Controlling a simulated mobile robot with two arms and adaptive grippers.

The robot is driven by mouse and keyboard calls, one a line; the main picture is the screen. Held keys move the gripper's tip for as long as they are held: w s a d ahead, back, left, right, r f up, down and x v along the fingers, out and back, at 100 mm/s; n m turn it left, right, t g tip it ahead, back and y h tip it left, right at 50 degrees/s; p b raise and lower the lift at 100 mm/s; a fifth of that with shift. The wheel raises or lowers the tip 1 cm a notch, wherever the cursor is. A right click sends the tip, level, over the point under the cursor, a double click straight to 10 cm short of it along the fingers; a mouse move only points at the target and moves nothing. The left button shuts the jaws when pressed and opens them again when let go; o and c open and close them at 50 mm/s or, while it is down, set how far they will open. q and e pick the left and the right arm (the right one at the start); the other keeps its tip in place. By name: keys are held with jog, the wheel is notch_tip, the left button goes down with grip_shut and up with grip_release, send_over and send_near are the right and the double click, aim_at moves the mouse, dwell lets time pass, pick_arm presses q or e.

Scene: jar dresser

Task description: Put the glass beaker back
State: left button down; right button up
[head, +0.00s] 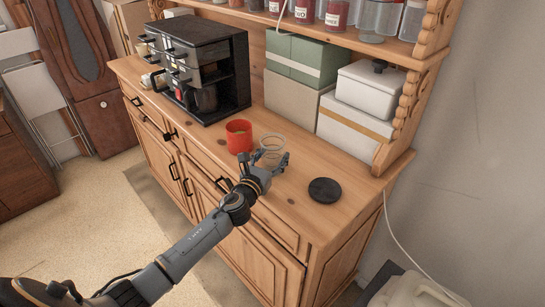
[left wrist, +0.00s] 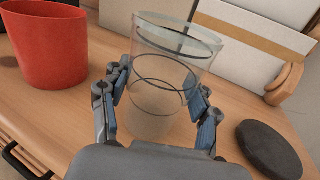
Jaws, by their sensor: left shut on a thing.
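The glass beaker (head: 271,148) is clear and stands upright at the wooden dresser top (head: 300,215), just right of a red cup (head: 239,136). My left gripper (head: 272,163) reaches it from the front and is shut on it. In the left wrist view the beaker (left wrist: 165,75) sits between the two fingers of the gripper (left wrist: 160,100), one on each side. I cannot tell whether its base touches the wood. My right gripper is in neither view.
A round black lid (head: 325,190) lies to the right. A black coffee machine (head: 205,70) stands at the left. Boxes (head: 300,58) and a white lidded container (head: 368,88) stand behind. A shelf (head: 340,35) above holds several jars.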

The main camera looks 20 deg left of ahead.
pick_arm(q)
jog(key=shift+f, duration=0.15)
jog(key=shift+c, duration=1.7)
grip_release()
jog(key=shift+r, duration=0.3)
jog(key=s+b, duration=0.2)
jog(key=s, duration=1)
